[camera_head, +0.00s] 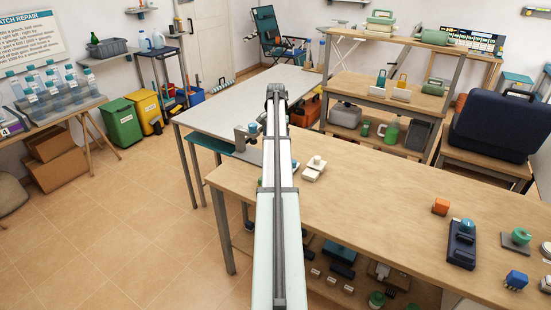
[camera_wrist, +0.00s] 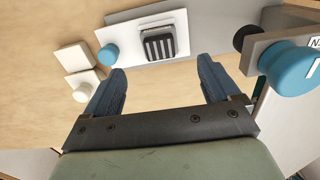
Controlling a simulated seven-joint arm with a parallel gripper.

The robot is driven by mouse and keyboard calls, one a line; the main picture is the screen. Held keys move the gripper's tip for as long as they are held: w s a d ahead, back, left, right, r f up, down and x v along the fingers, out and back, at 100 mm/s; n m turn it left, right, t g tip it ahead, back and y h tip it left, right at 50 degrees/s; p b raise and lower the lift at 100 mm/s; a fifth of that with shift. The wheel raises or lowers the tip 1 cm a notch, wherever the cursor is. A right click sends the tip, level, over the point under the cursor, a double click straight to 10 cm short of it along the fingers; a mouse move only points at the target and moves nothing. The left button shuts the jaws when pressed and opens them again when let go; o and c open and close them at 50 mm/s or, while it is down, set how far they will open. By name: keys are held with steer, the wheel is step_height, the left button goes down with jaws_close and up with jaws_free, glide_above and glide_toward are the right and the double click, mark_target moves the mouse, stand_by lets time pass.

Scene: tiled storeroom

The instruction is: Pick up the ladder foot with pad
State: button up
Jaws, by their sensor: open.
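In the wrist view, a dark grey block with a ribbed face (camera_wrist: 158,45) lies on or against a white plate (camera_wrist: 125,47). It looks most like the ladder foot with pad, but I cannot be sure. My gripper (camera_wrist: 162,68) is open, with its two blue fingers apart and nothing between them. The ribbed block is just beyond the fingertips, roughly centred between them. In the head view my own arm hides the block, and the gripper cannot be made out.
A blue knob (camera_wrist: 107,54) is on the plate's left part. Cream blocks with a round knob (camera_wrist: 81,93) lie near the left finger. A grey piece with a large blue knob (camera_wrist: 290,66) is close to the right finger. The wooden table (camera_head: 370,205) has clear room at its middle.

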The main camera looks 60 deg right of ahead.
steer(key=shift+a+f, duration=0.1)
steer(key=shift+f, duration=4.3)
steer(key=shift+c, duration=0.3)
steer(key=c, duration=1.2)
steer(key=shift+o, duration=0.2)
steer(key=shift+r, duration=0.15)
